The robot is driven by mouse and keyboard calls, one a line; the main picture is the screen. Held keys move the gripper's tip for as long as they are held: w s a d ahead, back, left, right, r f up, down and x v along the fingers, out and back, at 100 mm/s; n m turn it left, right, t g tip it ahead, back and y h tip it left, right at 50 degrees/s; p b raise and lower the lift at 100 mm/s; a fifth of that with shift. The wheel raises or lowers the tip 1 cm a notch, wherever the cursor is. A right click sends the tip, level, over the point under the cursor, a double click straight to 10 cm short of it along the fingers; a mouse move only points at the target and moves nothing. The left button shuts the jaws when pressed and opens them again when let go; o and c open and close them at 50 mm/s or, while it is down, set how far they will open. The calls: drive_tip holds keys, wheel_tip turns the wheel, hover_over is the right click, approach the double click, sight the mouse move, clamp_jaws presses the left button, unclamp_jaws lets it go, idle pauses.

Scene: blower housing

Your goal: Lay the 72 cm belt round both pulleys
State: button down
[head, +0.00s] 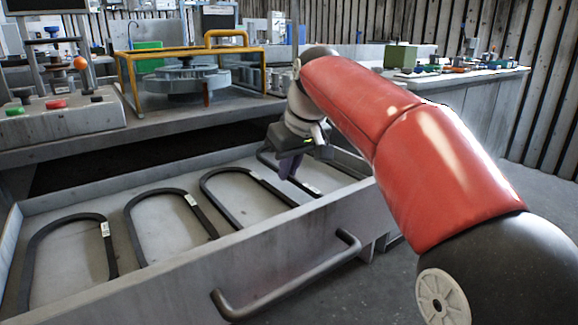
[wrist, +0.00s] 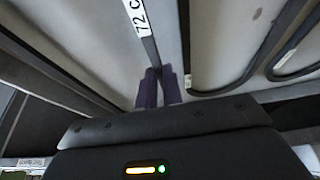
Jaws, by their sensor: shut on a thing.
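My gripper (head: 288,172) is down at the far right of an open drawer, its dark purple fingers pointing downward. In the wrist view its fingers (wrist: 159,86) are shut on a black belt (wrist: 151,50) whose white tag reads "72 C", the rest cut off. In the head view this belt (head: 342,168) is the rightmost in the drawer, partly hidden by my gripper and arm. It appears to be still in the drawer; I cannot tell whether it touches the floor. A round grey assembly (head: 187,79) stands on the bench inside a yellow frame. I cannot make out two separate pulleys.
The drawer (head: 240,262) has raised walls and a bar handle (head: 290,283) in front. More black tagged belts (head: 108,245) lie to the left. A yellow frame (head: 228,34) surrounds the round assembly. A control box (head: 60,118) stands at the bench's left.

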drive_tip(key=shift+f, duration=0.25)
drive_tip(key=shift+f+b, duration=0.3)
drive_tip(key=shift+f, duration=0.35)
idle(0.5)
drive_tip(key=c, duration=1.5)
unclamp_jaws()
drive_tip(key=shift+o, duration=0.2)
drive_tip(key=shift+r, duration=0.1)
wheel_tip(320, 180, up, 8)
drive_tip(key=p, duration=0.7)
drive_tip(key=shift+f, duration=0.35)
